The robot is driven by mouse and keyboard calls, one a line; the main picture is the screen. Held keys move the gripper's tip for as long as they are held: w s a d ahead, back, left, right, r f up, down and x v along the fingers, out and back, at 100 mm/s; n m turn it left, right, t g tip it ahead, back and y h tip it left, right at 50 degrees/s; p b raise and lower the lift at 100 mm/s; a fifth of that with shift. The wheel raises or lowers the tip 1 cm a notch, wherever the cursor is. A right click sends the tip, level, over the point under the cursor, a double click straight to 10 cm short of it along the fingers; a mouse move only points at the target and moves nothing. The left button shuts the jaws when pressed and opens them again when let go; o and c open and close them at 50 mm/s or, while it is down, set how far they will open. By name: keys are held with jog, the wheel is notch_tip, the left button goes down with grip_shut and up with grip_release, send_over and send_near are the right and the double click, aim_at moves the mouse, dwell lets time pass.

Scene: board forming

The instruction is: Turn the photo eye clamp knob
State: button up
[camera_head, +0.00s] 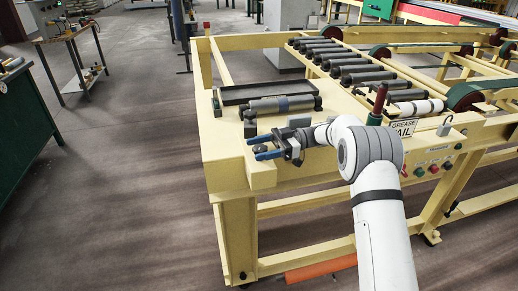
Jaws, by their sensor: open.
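My gripper (257,147) has two blue fingers, spread apart, pointing left over the near left corner of the yellow machine frame (225,165). Nothing shows between the fingers. A small dark stacked part (250,124) stands on the frame just behind the fingertips, apart from them as far as I can see. I cannot tell whether it is the photo eye or its clamp. No clamp knob can be made out clearly; it is too small to tell or hidden by my gripper and arm.
A black tray (232,96) and a loose grey roller (290,104) lie behind my gripper. Several rollers (358,77) line the frame further back. A dark red-topped handle (379,100), a "GREASE RAIL" sign (404,128) and push buttons (433,169) are at right.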

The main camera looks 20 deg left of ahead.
jog(key=v, duration=0.7)
jog(key=shift+w+d, duration=0.25)
jog(key=shift+d, duration=0.1)
